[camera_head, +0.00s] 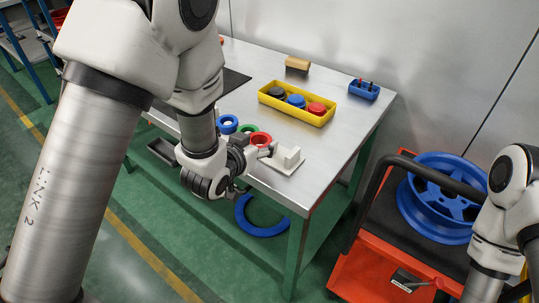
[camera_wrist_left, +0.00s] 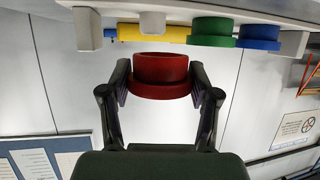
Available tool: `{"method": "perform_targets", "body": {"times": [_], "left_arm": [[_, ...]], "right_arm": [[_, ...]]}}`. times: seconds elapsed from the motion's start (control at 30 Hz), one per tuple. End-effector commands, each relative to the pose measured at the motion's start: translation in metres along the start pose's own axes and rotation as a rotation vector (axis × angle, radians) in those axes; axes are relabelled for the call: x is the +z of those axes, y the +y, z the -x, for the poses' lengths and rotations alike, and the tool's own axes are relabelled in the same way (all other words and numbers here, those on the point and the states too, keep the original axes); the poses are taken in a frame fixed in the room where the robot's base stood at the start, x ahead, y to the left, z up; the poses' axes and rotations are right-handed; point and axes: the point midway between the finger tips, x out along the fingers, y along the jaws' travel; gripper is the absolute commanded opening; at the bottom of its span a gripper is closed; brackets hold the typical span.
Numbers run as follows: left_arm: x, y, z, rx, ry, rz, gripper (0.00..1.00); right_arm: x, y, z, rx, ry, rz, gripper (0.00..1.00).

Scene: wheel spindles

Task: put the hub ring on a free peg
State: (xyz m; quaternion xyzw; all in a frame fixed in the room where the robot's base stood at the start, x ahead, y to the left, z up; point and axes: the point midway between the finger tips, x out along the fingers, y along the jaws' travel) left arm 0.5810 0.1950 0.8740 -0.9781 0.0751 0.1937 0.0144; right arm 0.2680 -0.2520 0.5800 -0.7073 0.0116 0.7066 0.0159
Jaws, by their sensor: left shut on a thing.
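My left gripper (camera_head: 256,149) is shut on the red hub ring (camera_head: 261,139), over the near edge of the table. In the left wrist view the red ring (camera_wrist_left: 161,76) sits between the two fingers (camera_wrist_left: 160,84), apart from the rack. A green ring (camera_head: 248,129) and a blue ring (camera_head: 228,124) are beyond it; the wrist view also shows the green ring (camera_wrist_left: 211,32) and blue ring (camera_wrist_left: 258,37). A bare white peg (camera_wrist_left: 152,22) shows beside the green ring. A white end block (camera_head: 290,156) stands at the rack's right end. My right gripper is out of view.
A yellow tray (camera_head: 319,120) with black, blue and red round parts lies behind on the table (camera_head: 345,115). A small blue holder (camera_head: 364,90) and a tan block (camera_head: 297,63) stand farther back. A red cart (camera_head: 365,265) carrying a blue wheel (camera_head: 425,222) is at right.

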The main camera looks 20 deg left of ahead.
Motion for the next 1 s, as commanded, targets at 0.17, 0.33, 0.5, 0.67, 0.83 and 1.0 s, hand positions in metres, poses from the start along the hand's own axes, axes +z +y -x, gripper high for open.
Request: {"method": "perform_targets", "body": {"times": [0.17,0.33,0.5,0.67,0.83,1.0], "left_arm": [[-0.014,0.008,-0.034,0.001,0.0,0.0,0.48],[0.003,0.009,-0.046,0.0,-0.006,0.003,0.48],[0.019,0.009,-0.054,0.001,-0.001,0.002,0.48],[0.019,0.009,-0.053,0.001,0.0,0.001,0.48],[0.022,0.009,-0.054,0.001,0.0,0.001,0.72],[0.022,0.009,-0.054,0.001,0.0,0.001,0.72]], "right_arm": [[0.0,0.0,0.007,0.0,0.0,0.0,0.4],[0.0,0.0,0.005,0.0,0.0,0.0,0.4],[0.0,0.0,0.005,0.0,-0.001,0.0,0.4],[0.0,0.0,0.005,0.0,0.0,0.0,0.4],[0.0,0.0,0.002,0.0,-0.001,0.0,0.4],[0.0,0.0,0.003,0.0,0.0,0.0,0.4]]}}
